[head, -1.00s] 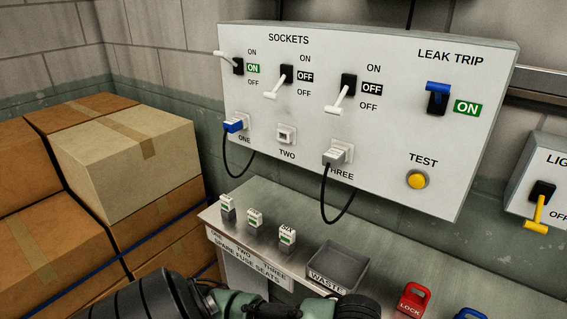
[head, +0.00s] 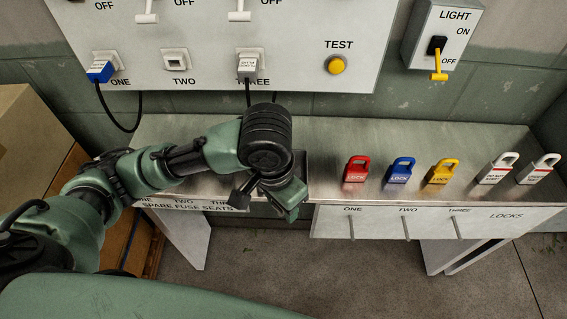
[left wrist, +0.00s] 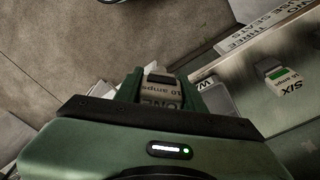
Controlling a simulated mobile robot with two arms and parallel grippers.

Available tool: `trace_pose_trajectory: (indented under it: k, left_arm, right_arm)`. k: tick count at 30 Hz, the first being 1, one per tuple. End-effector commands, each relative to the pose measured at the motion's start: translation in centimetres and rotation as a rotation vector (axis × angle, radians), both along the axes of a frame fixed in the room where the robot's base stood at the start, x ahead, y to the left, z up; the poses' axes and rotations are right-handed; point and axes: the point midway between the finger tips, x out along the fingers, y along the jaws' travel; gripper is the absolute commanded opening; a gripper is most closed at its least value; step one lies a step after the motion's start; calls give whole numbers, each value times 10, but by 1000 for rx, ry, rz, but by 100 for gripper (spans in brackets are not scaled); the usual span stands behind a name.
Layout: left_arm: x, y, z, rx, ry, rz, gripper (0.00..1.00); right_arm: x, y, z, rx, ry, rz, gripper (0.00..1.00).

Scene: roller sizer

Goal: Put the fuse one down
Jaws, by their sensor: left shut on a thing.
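My left gripper (head: 290,200) is over the front edge of the metal shelf, near the middle of the head view. In the left wrist view its two green fingers (left wrist: 161,88) are shut on a pale fuse with a dark top, marked ONE and 10 amps, which is fuse one (left wrist: 163,96). The fuse is not clearly visible in the head view. Another fuse, marked SIX (left wrist: 277,80), sits on the metal surface to the right in the wrist view, apart from my fingers. My right gripper is not in view.
The spare fuse seats label (head: 190,206) runs along the shelf front; my arm covers much of the shelf behind it. Red (head: 356,170), blue (head: 400,171) and yellow (head: 442,172) locks stand to the right, with two white ones beyond. Bare shelf lies behind the locks.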

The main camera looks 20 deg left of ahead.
Motion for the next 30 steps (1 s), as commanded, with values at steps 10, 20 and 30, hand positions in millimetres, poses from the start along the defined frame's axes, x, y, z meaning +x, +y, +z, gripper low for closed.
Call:
trace_pose_trajectory:
  k: [10,20,30]
  left_arm:
    - [93,28,3,0,-1,8,1]
    - [144,42,-10,-1,3,2,1]
    - [143,42,-50,1,3,4,1]
  right_arm:
    - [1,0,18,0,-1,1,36]
    - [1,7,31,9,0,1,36]
    - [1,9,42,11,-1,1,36]
